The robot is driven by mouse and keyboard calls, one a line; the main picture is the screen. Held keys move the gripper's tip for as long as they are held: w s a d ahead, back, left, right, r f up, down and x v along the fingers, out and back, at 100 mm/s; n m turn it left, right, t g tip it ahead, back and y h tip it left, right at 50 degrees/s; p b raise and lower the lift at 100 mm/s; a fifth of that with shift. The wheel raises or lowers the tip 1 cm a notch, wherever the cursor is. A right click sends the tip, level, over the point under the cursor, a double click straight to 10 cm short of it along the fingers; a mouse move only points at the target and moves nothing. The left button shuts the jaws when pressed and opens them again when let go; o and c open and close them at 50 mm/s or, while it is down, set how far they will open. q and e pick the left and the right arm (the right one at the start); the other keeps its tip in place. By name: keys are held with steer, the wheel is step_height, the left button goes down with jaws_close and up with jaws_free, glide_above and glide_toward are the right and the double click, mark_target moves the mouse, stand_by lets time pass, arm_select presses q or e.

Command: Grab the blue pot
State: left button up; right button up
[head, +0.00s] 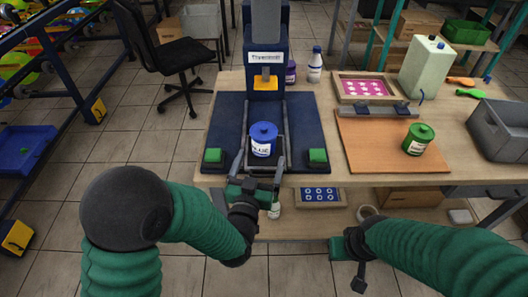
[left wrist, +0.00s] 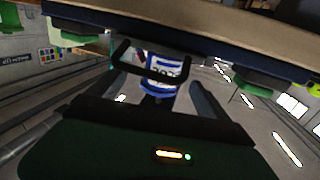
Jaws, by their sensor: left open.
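The blue pot (head: 263,134) has a blue lid and a white label. It stands upright on the dark blue base of the press, at the front middle. My left gripper (head: 262,164) is open at the front edge of the base, its fingers reaching toward the pot from the near side. In the left wrist view the pot (left wrist: 158,74) appears upside down between the two fingers, partly behind a dark bar. I cannot tell whether the fingers touch it. My right gripper (head: 350,246) is in front of the table, apart from the pot; its jaw opening is unclear.
The press column (head: 266,60) rises behind the pot. Green blocks (head: 213,156) (head: 318,156) sit at the base's front corners. A green pot (head: 418,139) stands on the wooden board (head: 375,152) to the right. A grey crate (head: 500,130) is farther right.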

mark_target(264, 138)
arm_select(q)
steer(key=x, duration=0.8)
steer(key=shift+w+a+r+b, duration=0.2)
steer(key=shift+a+r+b, duration=0.1)
steer(key=shift+r+b, duration=0.1)
steer(key=shift+s, duration=0.1)
steer(key=shift+c, duration=1.1)
steer(key=c, duration=1.5)
steer(key=shift+c, duration=0.8)
steer(key=shift+r, duration=0.1)
steer(key=shift+r, duration=0.1)
